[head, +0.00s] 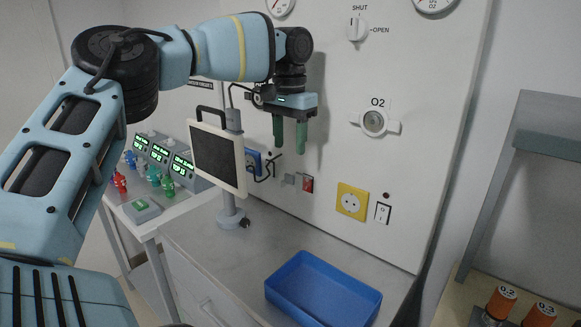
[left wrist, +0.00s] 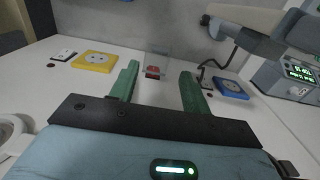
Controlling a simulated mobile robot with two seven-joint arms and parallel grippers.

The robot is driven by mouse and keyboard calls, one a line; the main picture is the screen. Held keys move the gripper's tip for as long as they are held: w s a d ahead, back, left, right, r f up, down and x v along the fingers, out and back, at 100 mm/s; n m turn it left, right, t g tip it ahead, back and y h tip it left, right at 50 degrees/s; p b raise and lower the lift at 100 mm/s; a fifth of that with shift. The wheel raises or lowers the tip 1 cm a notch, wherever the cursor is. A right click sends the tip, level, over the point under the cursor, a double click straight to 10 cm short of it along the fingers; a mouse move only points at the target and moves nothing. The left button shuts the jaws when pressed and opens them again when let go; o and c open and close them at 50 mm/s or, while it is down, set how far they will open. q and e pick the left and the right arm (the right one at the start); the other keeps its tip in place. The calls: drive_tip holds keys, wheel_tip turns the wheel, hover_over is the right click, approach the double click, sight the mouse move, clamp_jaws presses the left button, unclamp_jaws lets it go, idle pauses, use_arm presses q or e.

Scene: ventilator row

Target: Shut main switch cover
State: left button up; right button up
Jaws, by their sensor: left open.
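The main switch is a small red rocker (head: 308,184) on the white wall panel; it also shows in the left wrist view (left wrist: 152,70). Its cover (head: 288,180) is a small clear-grey flap at the switch's left in the head view and seems to stand open. In the left wrist view the see-through cover (left wrist: 161,61) shows faintly beside the red switch, between my fingers. My left gripper (head: 290,146) is open and empty, with green fingers pointing down, above the cover and apart from it in the picture. My right gripper is not in view.
A monitor (head: 218,158) on a post stands left of the switch, with a blue socket (head: 253,162) and dark cable behind it. A yellow socket (head: 352,201) and white rocker switch (head: 383,212) are to the right. A blue tray (head: 322,290) lies on the counter below.

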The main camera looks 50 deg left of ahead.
sight(289, 174)
use_arm(q)
drive_tip(key=shift+s+f, duration=0.1)
drive_tip(key=shift+f, duration=0.15)
wheel_tip(289, 174, down, 7)
drive_tip(key=shift+f, duration=0.15)
idle(0.4)
drive_tip(key=c, duration=1)
